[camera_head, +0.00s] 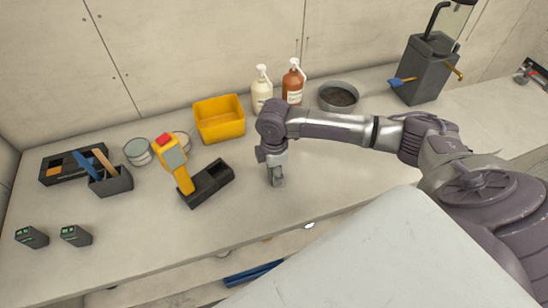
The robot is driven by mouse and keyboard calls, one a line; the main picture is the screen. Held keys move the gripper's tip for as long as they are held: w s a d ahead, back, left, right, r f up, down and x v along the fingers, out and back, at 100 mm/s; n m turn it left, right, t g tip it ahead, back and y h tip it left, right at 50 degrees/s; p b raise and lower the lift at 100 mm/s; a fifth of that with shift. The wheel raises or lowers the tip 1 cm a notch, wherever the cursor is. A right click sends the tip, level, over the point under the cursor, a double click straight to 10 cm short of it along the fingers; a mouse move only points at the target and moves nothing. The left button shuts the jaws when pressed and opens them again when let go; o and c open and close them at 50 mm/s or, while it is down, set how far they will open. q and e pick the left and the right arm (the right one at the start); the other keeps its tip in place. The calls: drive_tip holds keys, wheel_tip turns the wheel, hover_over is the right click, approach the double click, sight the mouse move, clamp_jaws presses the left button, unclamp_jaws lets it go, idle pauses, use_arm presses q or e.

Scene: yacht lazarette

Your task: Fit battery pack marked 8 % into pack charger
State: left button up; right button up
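Two small dark battery packs with green displays stand on the bench at the lower left: a left pack (32,238) and a right pack (76,236). Their figures are too small to read, so I cannot tell which is marked 8 %. A black tray-like unit with hollow bays (208,184), apparently the pack charger, lies mid-bench, right of the packs. My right gripper (277,182) points down close above the bench, right of this unit and apart from it. Its fingers are small and seen edge-on, so their opening is unclear. My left gripper is out of view.
A yellow handheld device with a red top (172,158) stands at the black unit's left end. Behind are a yellow bin (219,119), two pump bottles, a round pan (338,97) and tins. A dark tool holder (112,182) stands left. The front bench is mostly clear.

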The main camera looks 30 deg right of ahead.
clamp_jaws()
drive_tip(key=shift+r, duration=0.15)
drive_tip(key=shift+r, duration=0.25)
drive_tip(key=r, duration=0.1)
drive_tip(key=r+b, duration=0.1)
drive_tip(key=r, duration=0.1)
drive_tip(key=shift+s+d+r, duration=0.2)
drive_tip(key=shift+d+r, duration=0.05)
drive_tip(key=shift+r, duration=0.05)
drive_tip(key=s+d+r+b, duration=0.2)
drive_tip(key=s+d+r, duration=0.4)
drive_tip(key=s, duration=0.4)
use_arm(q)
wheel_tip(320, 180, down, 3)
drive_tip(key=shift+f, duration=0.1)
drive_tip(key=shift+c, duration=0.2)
use_arm(e)
drive_tip(key=w+a+r+m, duration=0.1)
drive_tip(key=a+r+m, duration=0.1)
drive_tip(key=a+m, duration=0.5)
drive_tip(key=w+a+r+m, duration=0.1)
drive_tip(key=a+r+m, duration=0.1)
drive_tip(key=a+m, duration=0.5)
drive_tip(key=shift+a+m, duration=0.15)
drive_tip(key=shift+m, duration=0.55)
